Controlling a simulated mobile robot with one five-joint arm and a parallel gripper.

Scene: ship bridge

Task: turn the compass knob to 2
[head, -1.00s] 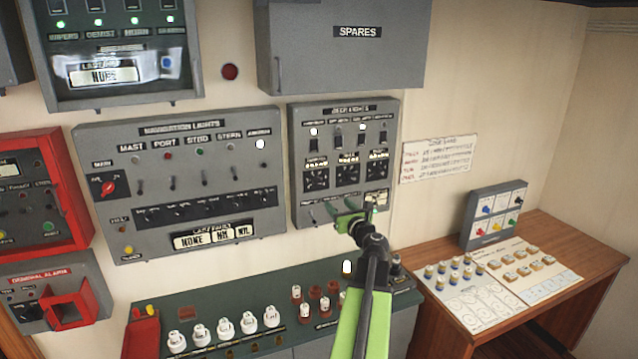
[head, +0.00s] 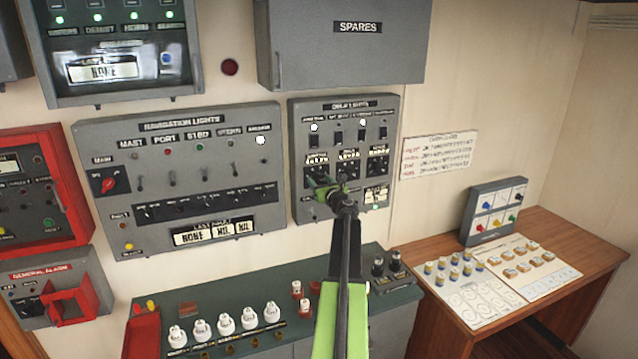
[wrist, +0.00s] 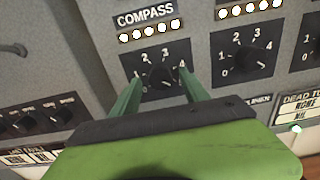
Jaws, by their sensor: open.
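The compass knob (wrist: 160,76) is a dark round knob on a black dial under the COMPASS label (wrist: 146,17) in the wrist view. The numbers 1, 2 and 3 show around its upper left side; where its pointer stands is hard to tell. My gripper (wrist: 161,80) is open, with one green finger on each side of the knob. Whether the fingers touch it cannot be told. In the head view, my gripper (head: 322,190) is in front of the lower left of the grey panel (head: 297,140) and partly covers the leftmost dial.
A second similar dial (wrist: 245,57) sits close to the right of the compass dial. The navigation lights panel (head: 100,215) is to the left. Below is a green counter (head: 285,290) with white and brown parts. A wooden desk (head: 560,230) stands at the right.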

